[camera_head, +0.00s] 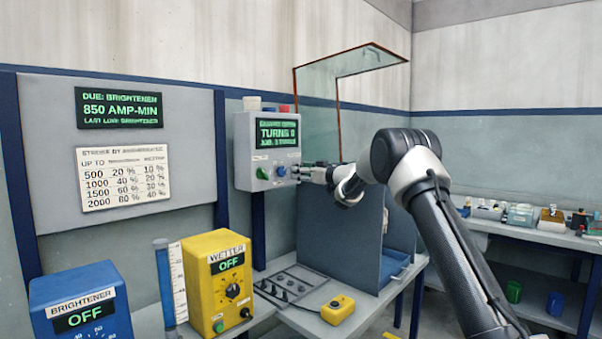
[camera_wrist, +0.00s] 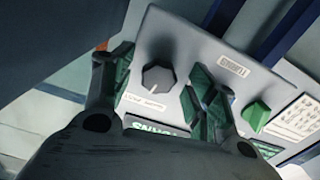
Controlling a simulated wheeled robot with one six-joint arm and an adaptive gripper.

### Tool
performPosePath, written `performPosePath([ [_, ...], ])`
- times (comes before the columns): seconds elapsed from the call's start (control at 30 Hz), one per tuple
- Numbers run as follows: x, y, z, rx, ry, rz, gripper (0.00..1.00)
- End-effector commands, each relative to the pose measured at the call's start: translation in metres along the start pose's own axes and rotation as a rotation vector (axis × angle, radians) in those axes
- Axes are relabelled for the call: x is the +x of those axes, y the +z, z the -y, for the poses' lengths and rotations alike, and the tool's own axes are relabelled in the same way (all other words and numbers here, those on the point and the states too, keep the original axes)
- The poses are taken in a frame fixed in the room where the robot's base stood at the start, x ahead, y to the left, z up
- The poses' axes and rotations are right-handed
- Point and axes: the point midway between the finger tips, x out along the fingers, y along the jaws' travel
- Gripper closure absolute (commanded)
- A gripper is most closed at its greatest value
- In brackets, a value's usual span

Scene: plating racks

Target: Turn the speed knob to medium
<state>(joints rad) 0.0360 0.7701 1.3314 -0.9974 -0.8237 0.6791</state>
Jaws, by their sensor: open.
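The grey control box (camera_head: 243,140) hangs on the wall with a green-lit screen (camera_head: 278,132) reading "TURNS 0". In the wrist view, seen upside down, a grey knob (camera_wrist: 158,79) sits on its face beside a small blurred label (camera_wrist: 146,103); I cannot read its setting. My gripper (camera_head: 302,173) is at the box's lower right corner. In the wrist view my gripper (camera_wrist: 160,64) is open, with one finger on each side of the grey knob and gaps visible. The head view hides this knob behind the gripper. A green button (camera_wrist: 255,115) is right of the fingers.
A blue control (camera_head: 281,171) sits beside the green one (camera_head: 262,173) on the box. Below stand a yellow WETTER box (camera_head: 205,258), a blue BRIGHTENER box (camera_head: 75,285) and a yellow pendant (camera_head: 338,309). A glass panel (camera_head: 318,100) rises behind my arm.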

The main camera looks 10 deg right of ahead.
Motion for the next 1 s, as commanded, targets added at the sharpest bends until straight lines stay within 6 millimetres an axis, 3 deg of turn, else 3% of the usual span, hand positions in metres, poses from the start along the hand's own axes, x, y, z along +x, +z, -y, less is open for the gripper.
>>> performPosePath([
  [0.27, 0.0034, -0.0002, 0.0003, 0.000, 0.000, 0.000, 0.43],
  [0.53, 0.0032, -0.0002, 0.0004, 0.000, 0.000, 0.000, 0.88],
  [1.0, 0.0034, -0.0002, -0.0002, -0.133, 0.000, -0.001, 0.88],
])
